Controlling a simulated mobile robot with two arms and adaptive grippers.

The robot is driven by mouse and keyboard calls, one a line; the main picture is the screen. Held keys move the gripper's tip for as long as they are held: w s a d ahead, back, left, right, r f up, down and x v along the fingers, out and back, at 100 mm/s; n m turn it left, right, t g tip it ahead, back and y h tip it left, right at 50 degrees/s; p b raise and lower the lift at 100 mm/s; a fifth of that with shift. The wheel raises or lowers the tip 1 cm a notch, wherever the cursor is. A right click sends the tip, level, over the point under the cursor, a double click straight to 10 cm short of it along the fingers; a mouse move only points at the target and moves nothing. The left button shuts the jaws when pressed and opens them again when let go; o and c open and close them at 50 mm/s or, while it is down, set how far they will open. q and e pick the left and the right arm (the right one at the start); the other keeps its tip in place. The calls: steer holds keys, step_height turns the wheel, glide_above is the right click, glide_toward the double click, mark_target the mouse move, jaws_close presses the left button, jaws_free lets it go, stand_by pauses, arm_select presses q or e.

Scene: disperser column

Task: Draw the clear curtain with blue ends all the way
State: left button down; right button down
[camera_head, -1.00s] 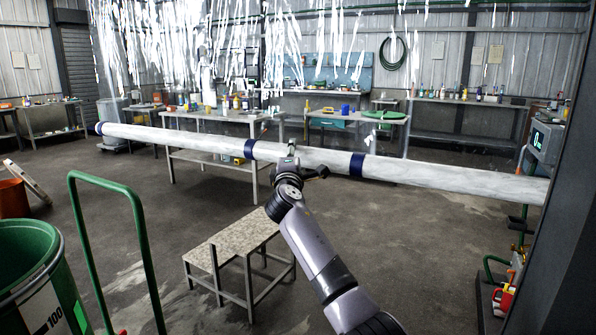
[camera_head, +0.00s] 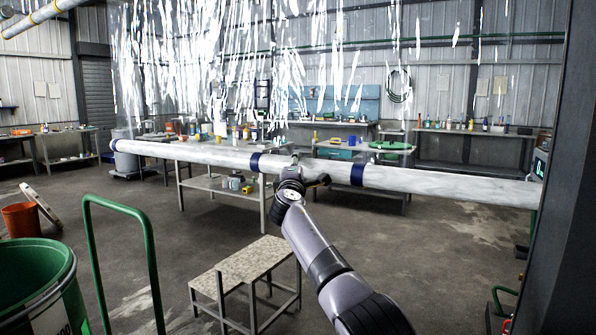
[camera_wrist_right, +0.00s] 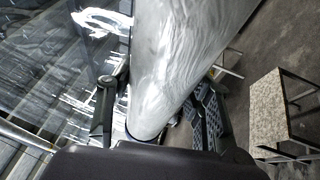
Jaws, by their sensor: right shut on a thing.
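The clear curtain (camera_head: 280,70) hangs as see-through sheeting with bright glare streaks in the head view. A long pale bar with dark blue bands (camera_head: 430,182) crosses the view at its lower part, sloping slightly down to the right. My right gripper (camera_head: 302,174) is shut on the bar between two blue bands. In the right wrist view, the bar (camera_wrist_right: 180,60) lies between the gripper's two fingers (camera_wrist_right: 155,108), with the glossy clear sheet (camera_wrist_right: 60,70) at the left. My left gripper is not in view.
A speckled step stool (camera_head: 243,260) stands below the bar. A green barrel (camera_head: 35,285) and green rail (camera_head: 150,250) are at the lower left. Worktables (camera_head: 220,182) stand behind the bar. A dark post (camera_head: 560,230) is close at the right. Open floor lies around the stool.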

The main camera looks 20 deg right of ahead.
steer(key=shift+r, duration=0.25)
steer(key=c, duration=1.2)
jaws_free()
steer(key=o, duration=0.4)
steer(key=shift+f, duration=0.15)
steer(key=shift+s+a+f, duration=0.1)
steer(key=shift+v, duration=0.85)
steer(key=v, duration=1)
